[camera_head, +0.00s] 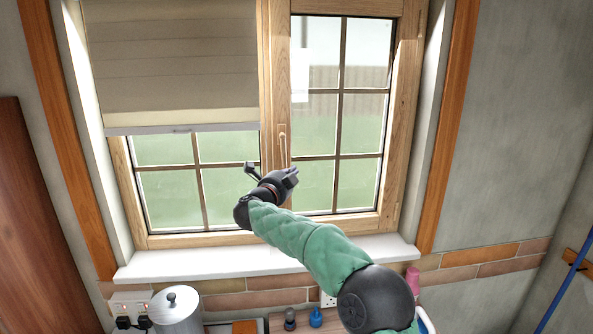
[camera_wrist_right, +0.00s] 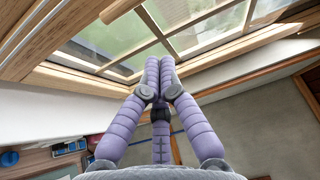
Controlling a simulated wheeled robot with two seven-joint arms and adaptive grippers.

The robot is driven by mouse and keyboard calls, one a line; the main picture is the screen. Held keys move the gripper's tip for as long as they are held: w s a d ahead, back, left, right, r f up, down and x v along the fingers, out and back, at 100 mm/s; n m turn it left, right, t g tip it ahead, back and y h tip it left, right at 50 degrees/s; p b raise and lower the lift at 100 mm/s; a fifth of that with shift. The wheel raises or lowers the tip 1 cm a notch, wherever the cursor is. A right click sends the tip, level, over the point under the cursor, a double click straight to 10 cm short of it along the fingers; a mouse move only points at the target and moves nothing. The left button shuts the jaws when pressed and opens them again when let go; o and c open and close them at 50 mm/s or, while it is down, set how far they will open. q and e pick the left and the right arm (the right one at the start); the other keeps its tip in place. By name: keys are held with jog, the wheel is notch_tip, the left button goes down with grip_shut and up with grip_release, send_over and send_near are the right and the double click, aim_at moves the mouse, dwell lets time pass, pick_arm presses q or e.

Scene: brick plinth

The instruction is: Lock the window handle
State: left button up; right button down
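The window handle (camera_head: 282,149) is a slim pale lever on the wooden middle stile between the two sashes. It stands about upright along the stile in the head view. My right gripper (camera_head: 292,174) is just below its lower end, in front of the window; I cannot tell whether they touch. In the right wrist view, the purple fingers of my right gripper (camera_wrist_right: 160,62) are drawn together at their tips, with nothing visible between them. The handle cannot be made out there. My left gripper is not in view.
A beige blind (camera_head: 175,60) covers the upper left pane. A white sill (camera_head: 265,263) runs below the window. A metal canister (camera_head: 176,312), a blue bottle (camera_head: 316,317) and a pink item (camera_head: 412,278) stand below. Sockets with black plugs (camera_head: 132,321) are at lower left.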

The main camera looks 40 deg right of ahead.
jog(key=v, duration=0.3)
jog(key=shift+s+r, duration=0.15)
jog(key=shift+s, duration=0.1)
dwell(0.4)
